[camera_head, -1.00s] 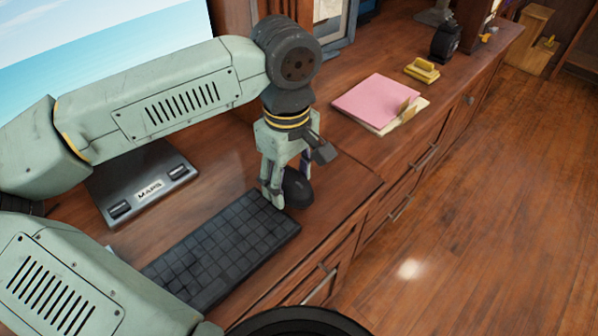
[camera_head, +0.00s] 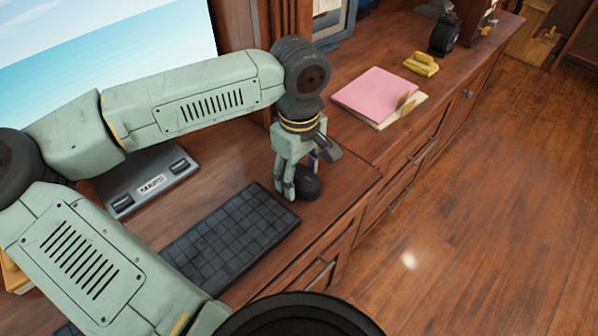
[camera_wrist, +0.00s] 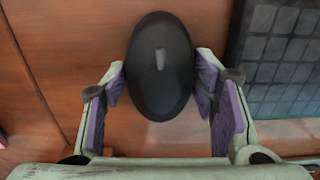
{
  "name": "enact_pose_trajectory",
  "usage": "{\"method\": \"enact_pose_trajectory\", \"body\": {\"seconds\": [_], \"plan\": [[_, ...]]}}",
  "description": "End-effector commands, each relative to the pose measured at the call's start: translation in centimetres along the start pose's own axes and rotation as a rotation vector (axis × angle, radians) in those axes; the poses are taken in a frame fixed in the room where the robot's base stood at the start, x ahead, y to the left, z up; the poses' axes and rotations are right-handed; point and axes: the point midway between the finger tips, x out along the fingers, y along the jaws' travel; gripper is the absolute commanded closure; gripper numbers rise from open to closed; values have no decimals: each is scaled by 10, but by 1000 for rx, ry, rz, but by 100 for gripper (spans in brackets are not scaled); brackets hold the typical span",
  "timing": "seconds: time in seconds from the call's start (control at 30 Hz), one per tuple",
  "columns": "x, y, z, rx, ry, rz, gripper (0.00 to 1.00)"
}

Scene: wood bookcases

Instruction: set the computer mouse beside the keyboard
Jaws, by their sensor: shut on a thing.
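The computer mouse (camera_head: 308,182) is black and oval. In the head view it is at the far right end of the keyboard (camera_head: 228,238), partly hidden by my gripper (camera_head: 291,194). In the wrist view the mouse (camera_wrist: 160,62) lies between the two purple-padded fingers of my gripper (camera_wrist: 160,88), which are shut on its sides. The dark keyboard (camera_wrist: 283,60) shows at the right of the wrist view, with a gap of bare wood between it and the mouse. Whether the mouse touches the desk is hard to tell.
A grey monitor base (camera_head: 150,184) stands behind the keyboard. A pink notepad (camera_head: 376,95) and a yellow item (camera_head: 421,64) lie farther right on the wooden desk (camera_head: 345,180). The desk's front edge runs close to the mouse.

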Motion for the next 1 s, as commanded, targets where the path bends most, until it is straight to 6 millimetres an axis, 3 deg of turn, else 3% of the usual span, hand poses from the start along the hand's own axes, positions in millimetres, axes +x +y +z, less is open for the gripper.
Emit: {"method": "enact_pose_trajectory", "body": {"seconds": [0.03, 0.07, 0.33, 0.8, 1.0], "plan": [[3, 0, 0, 0, 0, 0, 76], [2, 0, 0, 0, 0, 0, 45], [1, 0, 0, 0, 0, 0, 27], [-8, 0, 0, -1, 1, 1, 26], [-47, 1, -1, -1, 4, 3, 26]]}}
